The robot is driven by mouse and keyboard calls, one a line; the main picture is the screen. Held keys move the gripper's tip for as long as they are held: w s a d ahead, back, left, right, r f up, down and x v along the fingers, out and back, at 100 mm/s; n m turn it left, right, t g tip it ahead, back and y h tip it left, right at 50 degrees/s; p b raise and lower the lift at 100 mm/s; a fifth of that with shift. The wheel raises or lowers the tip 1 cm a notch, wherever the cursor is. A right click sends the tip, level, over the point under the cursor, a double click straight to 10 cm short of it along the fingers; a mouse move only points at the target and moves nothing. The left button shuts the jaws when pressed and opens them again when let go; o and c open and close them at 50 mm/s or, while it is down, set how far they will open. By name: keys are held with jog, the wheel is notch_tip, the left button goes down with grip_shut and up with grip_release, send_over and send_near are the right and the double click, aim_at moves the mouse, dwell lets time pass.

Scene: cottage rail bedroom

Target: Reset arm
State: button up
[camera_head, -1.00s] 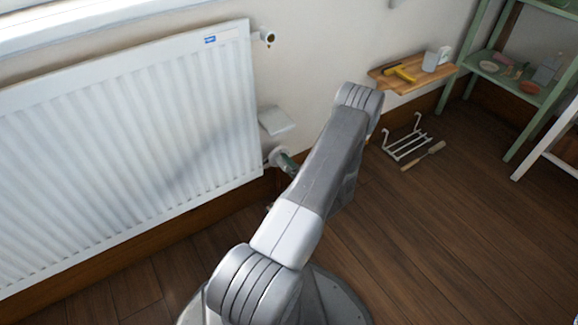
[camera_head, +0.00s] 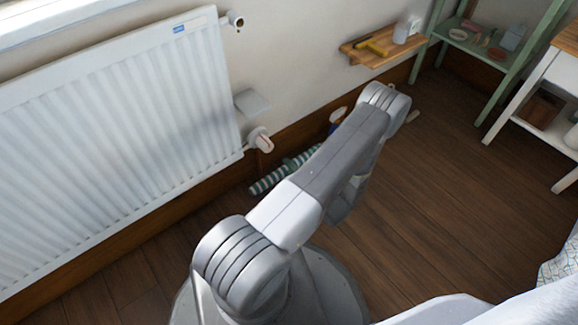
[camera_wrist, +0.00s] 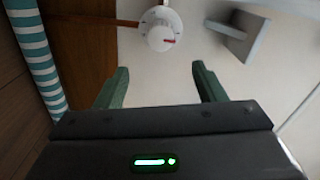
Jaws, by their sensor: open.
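My arm reaches out across the floor in the head view and hides my gripper there. In the wrist view my gripper (camera_wrist: 160,86) is open, with two dark green fingers apart and nothing between them. Ahead of the fingertips is a white round radiator valve knob (camera_wrist: 160,30) with a red mark. The knob also shows in the head view (camera_head: 260,140), low beside the radiator (camera_head: 120,140). The fingers look apart from it.
A teal-and-white striped roll (camera_head: 275,178) lies by the skirting; it also shows in the wrist view (camera_wrist: 38,55). A small grey wall box (camera_head: 252,102) is above the knob. A wooden wall shelf (camera_head: 365,55) and green rack (camera_head: 440,35) stand behind. Floor (camera_head: 440,190) to the right is clear.

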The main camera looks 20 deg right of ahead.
aim_at(270, 148)
jog(key=b+x, duration=0.3)
jog(key=x, duration=1.1)
jog(key=shift+b, duration=0.4)
